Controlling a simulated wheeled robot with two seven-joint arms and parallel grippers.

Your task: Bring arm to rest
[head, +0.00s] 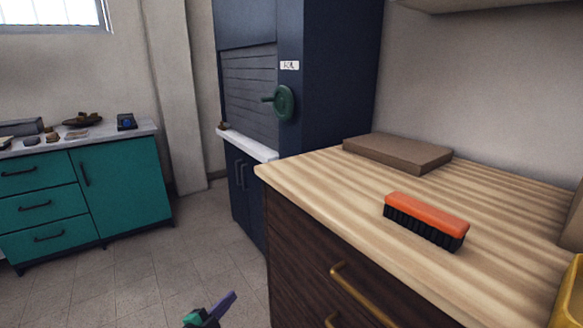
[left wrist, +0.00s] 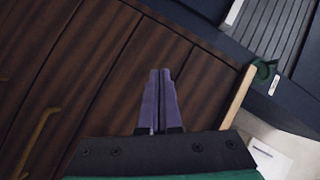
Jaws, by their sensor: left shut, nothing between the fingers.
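My left gripper (head: 229,302) shows at the bottom of the head view, low beside the dark wooden drawer cabinet and over the tiled floor. In the left wrist view its two purple fingers (left wrist: 160,74) are together with nothing between them. Behind the fingers in that view is the cabinet's dark wooden front (left wrist: 110,60). I cannot tell from these frames how far the fingers are from it. My right gripper is not in view.
The wooden countertop (head: 330,185) holds an orange brush (head: 427,218) with black bristles and a flat brown box (head: 398,152). Brass handles (head: 362,295) stick out from the cabinet front. A dark blue cabinet (head: 335,75) with a green wheel (head: 285,102) stands behind. Open floor (head: 150,255) lies left.

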